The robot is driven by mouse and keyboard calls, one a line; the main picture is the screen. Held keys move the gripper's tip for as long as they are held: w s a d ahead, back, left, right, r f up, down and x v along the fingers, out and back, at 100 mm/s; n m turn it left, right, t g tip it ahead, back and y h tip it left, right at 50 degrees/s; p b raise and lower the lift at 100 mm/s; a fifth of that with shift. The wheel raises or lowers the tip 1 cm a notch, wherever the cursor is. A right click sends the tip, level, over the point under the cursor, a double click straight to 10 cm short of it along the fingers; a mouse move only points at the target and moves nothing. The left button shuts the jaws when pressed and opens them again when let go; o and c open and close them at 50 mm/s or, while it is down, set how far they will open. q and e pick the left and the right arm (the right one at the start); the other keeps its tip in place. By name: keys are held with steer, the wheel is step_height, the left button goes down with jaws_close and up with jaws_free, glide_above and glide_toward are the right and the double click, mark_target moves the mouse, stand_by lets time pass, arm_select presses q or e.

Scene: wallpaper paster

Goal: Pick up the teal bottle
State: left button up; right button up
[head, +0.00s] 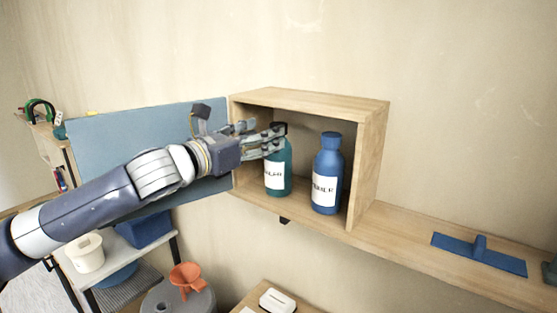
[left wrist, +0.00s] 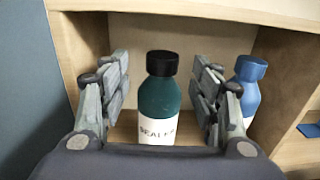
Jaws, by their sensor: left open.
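The teal bottle (head: 279,174) has a black cap and a white label and stands upright inside the wooden box on the shelf. In the left wrist view the teal bottle (left wrist: 159,107) stands between the two fingers, with a gap on both sides. My left gripper (head: 276,142) is open at the box opening, its fingers reaching to the bottle's upper part and partly hiding it in the head view. In the left wrist view the left gripper (left wrist: 160,92) shows its fingers spread around the bottle. My right gripper is not in view.
A blue bottle (head: 327,175) stands close right of the teal one. The wooden box (head: 368,165) has walls around them, and a blue door panel (head: 120,150) stands open at left. A blue tool (head: 480,252) lies on the shelf (head: 395,228) at right.

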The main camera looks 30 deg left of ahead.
mark_target(278, 124)
arm_select(q)
steer(key=w+p, duration=0.2)
steer(key=w, duration=0.1)
steer(key=w+d+r+p, duration=0.1)
steer(key=shift+w+d, duration=0.1)
steer(key=shift+w, duration=0.1)
steer(key=shift+w+d+f, duration=0.1)
steer(key=shift+w+f, duration=0.05)
steer(key=shift+w, duration=0.5)
steer(key=shift+s, duration=0.1)
jaws_close()
